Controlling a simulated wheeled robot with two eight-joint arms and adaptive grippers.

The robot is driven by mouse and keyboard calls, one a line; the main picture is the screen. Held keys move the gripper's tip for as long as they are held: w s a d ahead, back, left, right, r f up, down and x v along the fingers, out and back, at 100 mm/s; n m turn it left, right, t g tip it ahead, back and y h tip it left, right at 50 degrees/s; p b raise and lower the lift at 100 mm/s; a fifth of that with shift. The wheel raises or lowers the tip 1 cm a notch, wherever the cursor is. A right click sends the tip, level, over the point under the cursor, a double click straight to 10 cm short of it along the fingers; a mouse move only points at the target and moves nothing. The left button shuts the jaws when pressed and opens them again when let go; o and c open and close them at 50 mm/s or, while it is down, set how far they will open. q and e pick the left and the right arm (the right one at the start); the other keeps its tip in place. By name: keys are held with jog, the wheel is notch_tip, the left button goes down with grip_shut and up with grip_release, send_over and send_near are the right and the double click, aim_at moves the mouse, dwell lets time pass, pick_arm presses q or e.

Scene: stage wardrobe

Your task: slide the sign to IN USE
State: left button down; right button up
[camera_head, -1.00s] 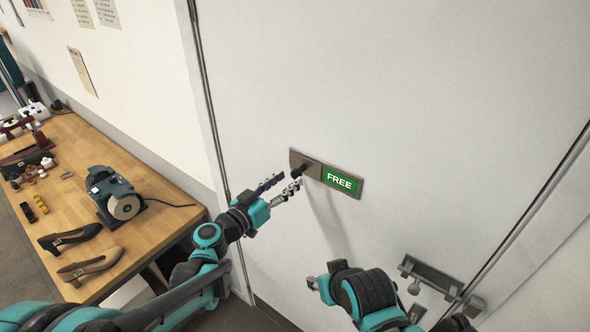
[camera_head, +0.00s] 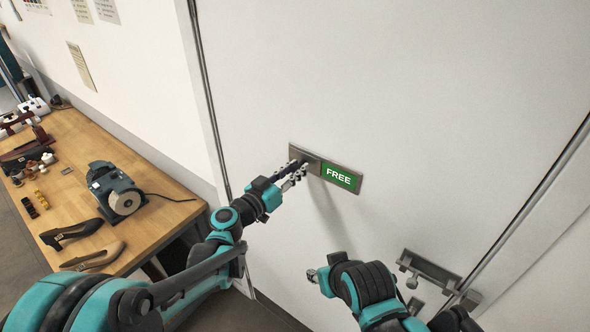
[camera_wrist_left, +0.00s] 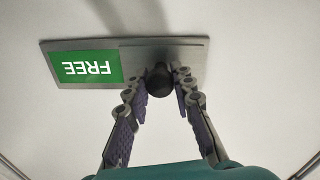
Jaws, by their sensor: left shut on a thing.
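The sign (camera_head: 353,189) is a grey metal plate on the white door, with a green panel reading FREE (camera_head: 338,177) at its right end in the head view. In the left wrist view the sign (camera_wrist_left: 58,47) appears upside down, with FREE at the left. A dark round knob (camera_wrist_left: 159,79) sits on its slider (camera_wrist_left: 180,52). My left gripper (camera_head: 298,165) is at the knob; in the left wrist view its fingers (camera_wrist_left: 159,84) are shut on the knob, one on each side. My right gripper (camera_head: 312,274) is low in front of the door, its fingers mostly hidden by its own wrist.
A door bolt (camera_head: 430,270) is at the lower right of the door. A wooden workbench (camera_head: 150,225) stands at the left with a grinder (camera_head: 117,190), shoes (camera_head: 72,233) and small items. The door around the sign is clear.

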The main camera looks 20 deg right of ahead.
pick_arm(q)
jog(key=s+d, duration=0.2)
jog(key=s, duration=0.1)
jog(key=s+d+b, duration=0.1)
jog(key=s+d, duration=0.1)
jog(key=s, duration=0.1)
jog(key=s+d+b, duration=0.1)
jog(key=s+d, duration=0.2)
jog(key=shift+w+a, duration=0.1)
jog(key=c, duration=1.5)
grip_release()
jog(key=shift+c, duration=0.2)
jog(key=shift+o, duration=1.4)
jog(key=shift+d, duration=0.2)
jog(key=shift+a, duration=0.1)
